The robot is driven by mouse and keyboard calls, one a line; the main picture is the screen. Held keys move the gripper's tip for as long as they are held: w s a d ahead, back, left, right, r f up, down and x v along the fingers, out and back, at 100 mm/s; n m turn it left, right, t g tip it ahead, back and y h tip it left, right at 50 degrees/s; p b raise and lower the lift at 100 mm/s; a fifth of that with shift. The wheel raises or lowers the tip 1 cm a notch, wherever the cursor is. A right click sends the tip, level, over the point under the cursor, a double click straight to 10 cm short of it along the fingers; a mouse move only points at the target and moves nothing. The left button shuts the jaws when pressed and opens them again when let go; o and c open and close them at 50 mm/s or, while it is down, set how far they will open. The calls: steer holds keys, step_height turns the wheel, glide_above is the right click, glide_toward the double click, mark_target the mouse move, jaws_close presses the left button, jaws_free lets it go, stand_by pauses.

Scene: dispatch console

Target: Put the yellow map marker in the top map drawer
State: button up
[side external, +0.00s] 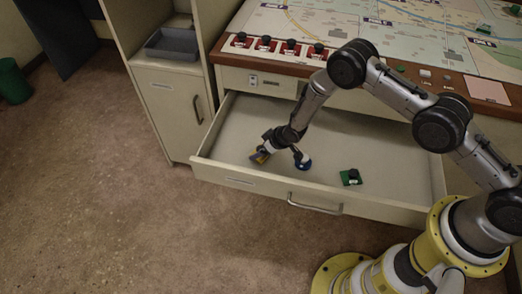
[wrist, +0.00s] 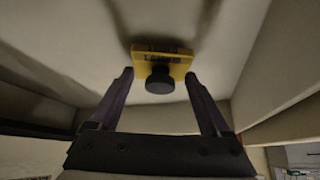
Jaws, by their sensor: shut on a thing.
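The yellow map marker (wrist: 180,66) is a flat yellow block with dark lettering and a round black knob. It sits between the fingertips of my gripper (wrist: 159,77) in the wrist view, and the gripper is shut on it. In the side view the marker (side external: 260,157) shows as a small yellow patch at my gripper (side external: 262,153). The map drawer (side external: 240,182) is pulled open below the console top. My gripper is inside the drawer's outline, toward its left front. I cannot tell whether the marker touches the drawer floor.
A green map marker (side external: 350,178) lies in the drawer, right of my gripper. The drawer's front wall carries a metal handle (side external: 315,207). A grey tray (side external: 172,44) sits on the cabinet at left.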

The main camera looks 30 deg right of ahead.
steer(key=shift+w+f, duration=0.1)
steer(key=shift+f, duration=0.35)
steer(key=shift+f, duration=0.15)
steer(key=o, duration=1.2)
steer(key=shift+r, duration=0.35)
steer(key=v, duration=1.1)
steer(key=shift+s+d+r, duration=0.15)
steer(key=shift+s+r, duration=0.1)
steer(key=shift+s, duration=0.05)
